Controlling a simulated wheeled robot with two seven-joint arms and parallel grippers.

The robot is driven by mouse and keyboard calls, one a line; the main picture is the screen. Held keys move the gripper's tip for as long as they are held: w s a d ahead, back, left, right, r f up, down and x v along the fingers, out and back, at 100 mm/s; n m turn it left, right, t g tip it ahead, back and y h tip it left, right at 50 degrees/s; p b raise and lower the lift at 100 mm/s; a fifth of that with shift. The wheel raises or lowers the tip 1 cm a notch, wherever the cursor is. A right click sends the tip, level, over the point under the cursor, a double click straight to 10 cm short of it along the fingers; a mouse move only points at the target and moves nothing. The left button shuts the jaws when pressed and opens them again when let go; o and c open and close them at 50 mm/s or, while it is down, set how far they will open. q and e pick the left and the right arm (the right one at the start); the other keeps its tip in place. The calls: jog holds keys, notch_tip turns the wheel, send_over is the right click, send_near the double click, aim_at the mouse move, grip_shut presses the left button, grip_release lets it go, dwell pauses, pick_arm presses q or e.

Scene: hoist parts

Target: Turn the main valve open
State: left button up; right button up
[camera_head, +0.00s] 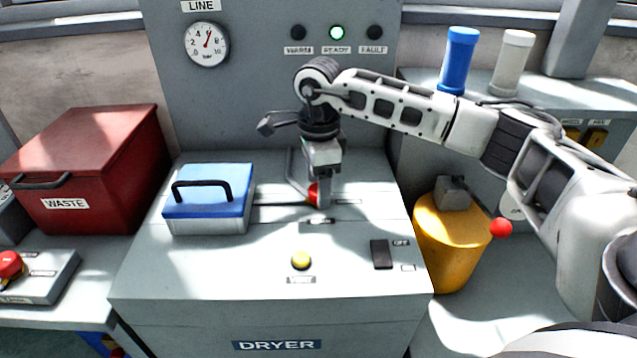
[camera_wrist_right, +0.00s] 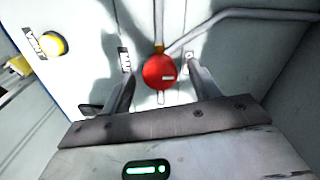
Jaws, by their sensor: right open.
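A red rounded knob (camera_wrist_right: 159,71) sits at a brass-coloured fitting beside a grey pipe (camera_wrist_right: 240,15) in the right wrist view. I take it for the main valve's handle; its label is too small to read. In the head view the red knob (camera_head: 313,193) shows on top of the dryer (camera_head: 200,270), partly hidden by my gripper. My right gripper (camera_head: 322,204) points down at it. In the wrist view the open fingers of the right gripper (camera_wrist_right: 160,78) stand on either side of the knob, with gaps showing. My left gripper is not in view.
A blue-lidded box (camera_head: 235,207) stands left of the knob. A yellow button (camera_head: 301,260) and a black switch (camera_head: 381,254) lie nearer the front. A yellow canister (camera_head: 440,250) stands right of the dryer, a red waste bin (camera_head: 110,170) left.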

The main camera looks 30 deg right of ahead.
notch_tip(320, 180, up, 15)
jog(key=shift+r, duration=0.15)
dwell(0.4)
